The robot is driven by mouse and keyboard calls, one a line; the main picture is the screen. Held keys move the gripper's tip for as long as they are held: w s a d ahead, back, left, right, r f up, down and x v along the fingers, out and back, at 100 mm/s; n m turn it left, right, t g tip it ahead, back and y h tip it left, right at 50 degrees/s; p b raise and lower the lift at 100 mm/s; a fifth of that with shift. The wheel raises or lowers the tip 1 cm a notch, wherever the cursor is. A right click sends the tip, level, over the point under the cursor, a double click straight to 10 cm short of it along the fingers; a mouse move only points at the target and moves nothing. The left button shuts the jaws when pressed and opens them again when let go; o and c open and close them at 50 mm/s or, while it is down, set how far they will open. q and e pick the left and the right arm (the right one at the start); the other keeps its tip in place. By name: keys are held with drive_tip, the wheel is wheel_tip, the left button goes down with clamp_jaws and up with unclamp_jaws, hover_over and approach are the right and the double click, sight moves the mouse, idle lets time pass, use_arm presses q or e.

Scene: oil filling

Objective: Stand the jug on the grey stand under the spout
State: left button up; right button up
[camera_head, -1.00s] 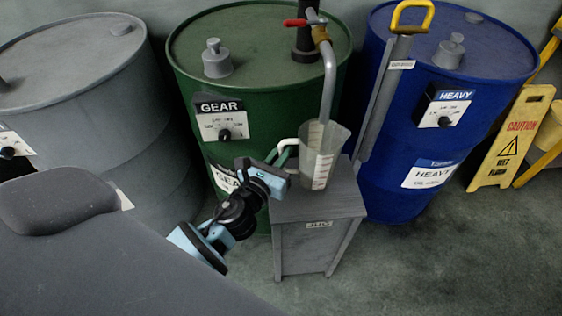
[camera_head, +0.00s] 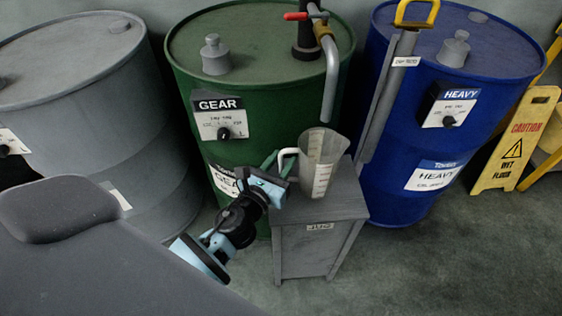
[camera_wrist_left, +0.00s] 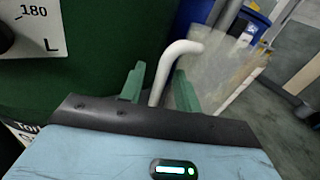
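The clear jug (camera_head: 320,170) with a white handle stands upright on the grey stand (camera_head: 340,208), which bears a JUG label. The spout (camera_head: 329,95) comes down from the green drum, and its end shows just above the jug's mouth. My left gripper (camera_head: 278,164) is at the jug's handle side. In the left wrist view its two green fingers (camera_wrist_left: 158,90) are apart, with the white handle (camera_wrist_left: 180,50) between them and a gap beside it. The jug (camera_wrist_left: 222,70) is at the right there. My right gripper is not in view.
The green GEAR drum (camera_head: 255,100) stands behind the stand, with a red valve lever (camera_head: 305,15) on top. A blue HEAVY drum (camera_head: 420,120) stands to the right and a grey drum (camera_head: 90,90) to the left. A yellow caution sign (camera_head: 515,145) is at far right. Floor at right front is clear.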

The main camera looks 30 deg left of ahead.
use_arm(q)
drive_tip(key=shift+r, duration=0.2)
drive_tip(key=s+b, duration=0.1)
drive_tip(key=s, duration=1.1)
drive_tip(key=shift+b, duration=0.4)
drive_tip(key=shift+f, duration=0.1)
